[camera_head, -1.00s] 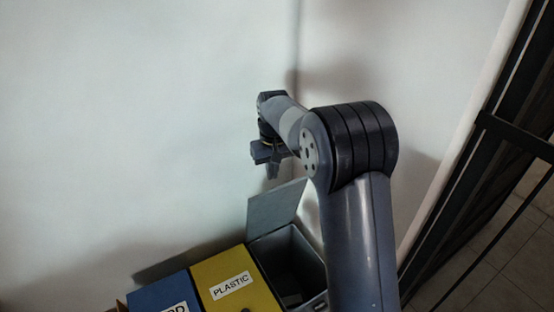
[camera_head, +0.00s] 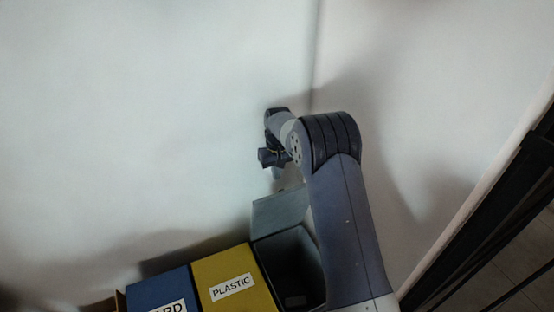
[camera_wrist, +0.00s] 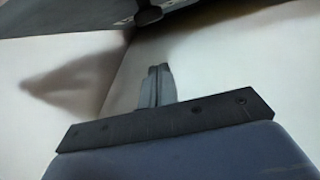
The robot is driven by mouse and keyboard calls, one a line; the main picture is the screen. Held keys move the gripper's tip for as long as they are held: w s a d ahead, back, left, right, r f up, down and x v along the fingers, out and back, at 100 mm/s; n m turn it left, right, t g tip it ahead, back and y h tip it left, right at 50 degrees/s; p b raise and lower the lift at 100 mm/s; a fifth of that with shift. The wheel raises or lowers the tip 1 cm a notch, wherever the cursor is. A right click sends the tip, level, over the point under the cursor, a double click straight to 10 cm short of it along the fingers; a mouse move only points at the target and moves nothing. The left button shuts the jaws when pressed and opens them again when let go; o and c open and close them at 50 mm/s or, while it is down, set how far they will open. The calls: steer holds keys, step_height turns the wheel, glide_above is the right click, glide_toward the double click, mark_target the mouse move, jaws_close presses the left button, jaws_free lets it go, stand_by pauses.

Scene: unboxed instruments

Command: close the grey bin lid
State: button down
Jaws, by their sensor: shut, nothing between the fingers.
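The grey bin (camera_head: 296,258) stands at the bottom centre of the head view, right of the yellow bin. Its grey lid (camera_head: 280,211) is open, raised up from the bin's far side towards the wall. The inside of the bin is dark, with a small pale object at the bottom. My arm hides the bin's right side. My gripper (camera_head: 276,174) is just above the lid's top edge in the picture; I cannot tell whether it touches. In the wrist view my gripper's fingers (camera_wrist: 156,72) are together and empty.
A yellow bin (camera_head: 247,262) labelled PLASTIC and a blue bin (camera_head: 150,290) stand to the left. White walls meet in a corner (camera_head: 316,60) behind the gripper. A dark frame (camera_head: 500,205) stands at the right.

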steer(key=s, duration=0.1)
steer(key=s+d, duration=0.1)
steer(key=s, duration=0.1)
steer(key=shift+s+d+f, duration=0.15)
steer(key=shift+s+f, duration=0.15)
steer(key=shift+f, duration=0.05)
stand_by(0.3)
